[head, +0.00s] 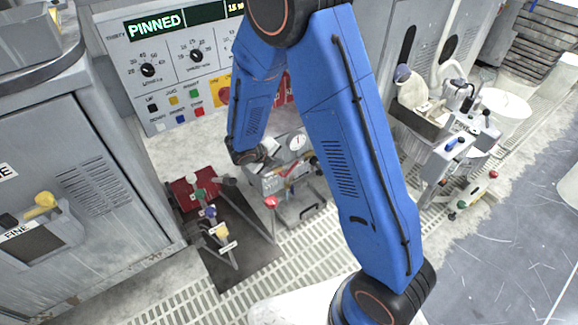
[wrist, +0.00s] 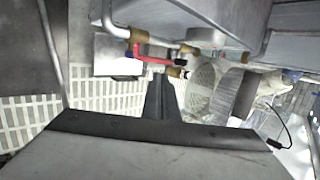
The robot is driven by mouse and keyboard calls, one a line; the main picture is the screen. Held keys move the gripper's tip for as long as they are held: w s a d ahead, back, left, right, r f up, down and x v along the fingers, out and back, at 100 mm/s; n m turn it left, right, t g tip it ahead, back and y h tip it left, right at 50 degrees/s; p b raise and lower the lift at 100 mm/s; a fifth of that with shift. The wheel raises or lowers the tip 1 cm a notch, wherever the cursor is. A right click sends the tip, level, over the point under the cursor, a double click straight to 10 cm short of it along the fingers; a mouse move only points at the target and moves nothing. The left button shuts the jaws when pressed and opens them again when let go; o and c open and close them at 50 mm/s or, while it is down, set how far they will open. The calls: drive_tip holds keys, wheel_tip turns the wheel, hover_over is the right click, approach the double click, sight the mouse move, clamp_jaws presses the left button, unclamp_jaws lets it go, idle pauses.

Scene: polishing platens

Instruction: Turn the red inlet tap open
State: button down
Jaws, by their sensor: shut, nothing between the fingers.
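The red inlet tap (wrist: 152,59) shows in the wrist view as a thin red lever between brass fittings, lying roughly sideways, under a grey metal box. In the head view a red handle (head: 292,170) shows on the small grey unit with a round gauge (head: 298,142). My gripper (wrist: 160,78) is shut and empty; its dark fingers point up the wrist picture, with the tips just below the red lever. I cannot tell whether they touch it. In the head view my wrist is beside the unit and my fingertips are hard to make out.
A dark mat (head: 238,250) with several coloured levers lies left of the unit, near a red-topped post (head: 271,203). A control panel (head: 172,68) reading PINNED stands behind. A grey cabinet (head: 85,165) is at left. Pale floor grating (head: 335,222) is open in front.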

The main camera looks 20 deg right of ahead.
sight(294, 166)
drive_tip(key=x, duration=1)
drive_tip(key=shift+d+f, duration=0.25)
drive_tip(key=shift+d, duration=0.15)
drive_tip(key=shift+w+d+f+g+y, duration=0.25)
drive_tip(key=shift+d+g+y, duration=0.25)
drive_tip(key=shift+y, duration=0.4)
drive_tip(key=shift+w+d+f+y, duration=0.1)
drive_tip(key=shift+d+f+y, duration=0.2)
drive_tip(key=shift+y, duration=0.3)
drive_tip(key=shift+w+d+f, duration=0.3)
drive_tip(key=shift+d+f, duration=0.6)
drive_tip(key=shift+d, duration=0.05)
drive_tip(key=shift+f, duration=0.1)
drive_tip(key=shift+s, duration=0.1)
